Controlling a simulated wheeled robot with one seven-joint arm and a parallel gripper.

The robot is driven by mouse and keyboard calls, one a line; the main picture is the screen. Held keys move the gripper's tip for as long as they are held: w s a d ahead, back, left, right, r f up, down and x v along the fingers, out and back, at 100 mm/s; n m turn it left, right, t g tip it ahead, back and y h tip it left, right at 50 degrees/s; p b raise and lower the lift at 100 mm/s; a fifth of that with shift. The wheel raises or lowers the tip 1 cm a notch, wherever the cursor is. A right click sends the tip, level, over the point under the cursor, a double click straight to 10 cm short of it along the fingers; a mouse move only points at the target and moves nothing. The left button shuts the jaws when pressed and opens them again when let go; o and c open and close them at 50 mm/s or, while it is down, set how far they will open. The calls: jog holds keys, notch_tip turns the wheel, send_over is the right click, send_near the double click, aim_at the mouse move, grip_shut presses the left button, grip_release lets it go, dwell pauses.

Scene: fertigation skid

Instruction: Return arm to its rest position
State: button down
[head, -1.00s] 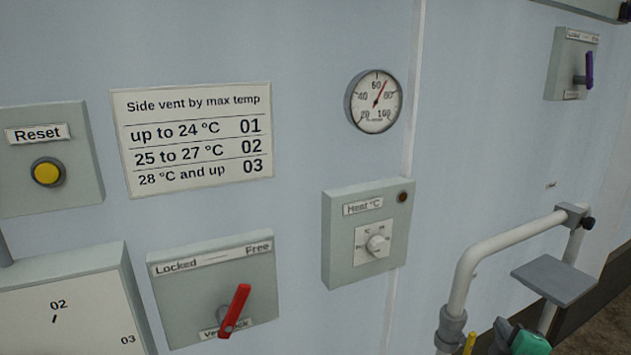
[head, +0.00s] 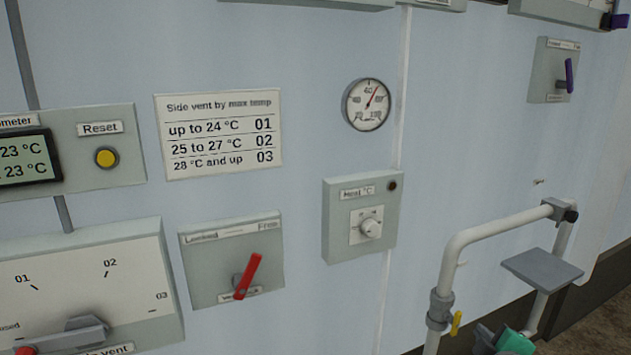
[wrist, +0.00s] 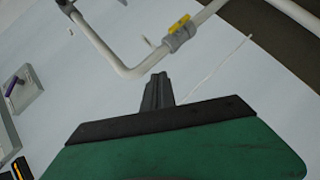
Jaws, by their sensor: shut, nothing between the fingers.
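My gripper (wrist: 158,88) shows in the wrist view as dark fingers closed together beyond a black band and a green body. Nothing is between the fingers. In the head view only a green and grey part of my arm's end shows at the bottom right edge, in front of the white pipe (head: 452,262). The fingers look apart from the pipe in the wrist view, though the gap is hard to judge. The rest of my arm is out of view.
The pipe has a yellow-handled valve (head: 456,323) and a grey plate (head: 542,269) beside it. On the wall are a red lever (head: 248,276) leaning toward Free, a heat dial box (head: 335,235), a gauge (head: 367,104), a yellow reset button (head: 107,157) and a side vent selector (head: 85,330).

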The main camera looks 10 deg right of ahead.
jog(key=w+a+r+m+g+y+p, duration=0.1)
jog(key=a+g+y+p, duration=0.15)
jog(key=a, duration=0.45)
jog(key=w+a+m+g+y+p, duration=0.1)
jog(key=a+y+p, duration=0.15)
jog(key=a, duration=0.35)
jog(key=s+a+r+m+g+p, duration=0.2)
jog(key=s+a+m+g+p, duration=0.1)
jog(key=a, duration=0.4)
jog(key=s+a+r+m+g+p, duration=0.2)
jog(key=s+a+m+g+p, duration=0.1)
jog(key=s+a, duration=0.2)
jog(key=shift+s+a+r+p, duration=0.2)
jog(key=shift+a+r+p, duration=0.15)
jog(key=shift+a, duration=0.75)
